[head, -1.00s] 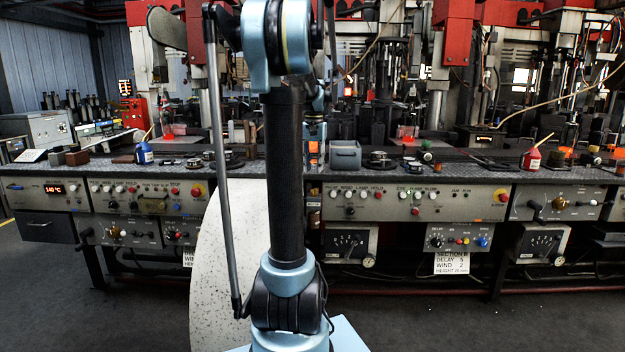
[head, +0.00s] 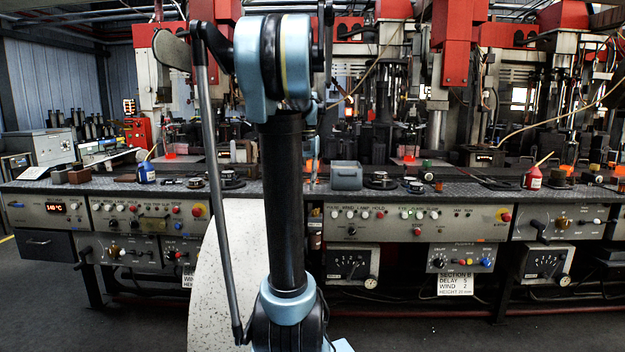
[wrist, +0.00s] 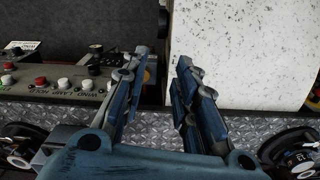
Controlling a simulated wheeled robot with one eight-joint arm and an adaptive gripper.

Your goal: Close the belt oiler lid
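I cannot make out the belt oiler or its lid for certain in either view. A small dark fixture with pale and orange parts (head: 315,212) sits at the counter's front, just right of my arm in the head view; whether it is the oiler is unclear. A white speckled sheet, seemingly a belt (head: 236,250), hangs left of it and fills the upper right of the wrist view (wrist: 245,50). My gripper (wrist: 164,66) is open, with a gap between its fingers and nothing seen in it. It is over the counter edge; my arm hides it in the head view.
A control panel with buttons (wrist: 60,85) lies left of my fingers in the wrist view. Dark round parts (wrist: 292,150) flank the gripper. A grey bin (head: 346,176) stands on the patterned counter (head: 455,187). Red-topped machines stand behind; the floor in front is clear.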

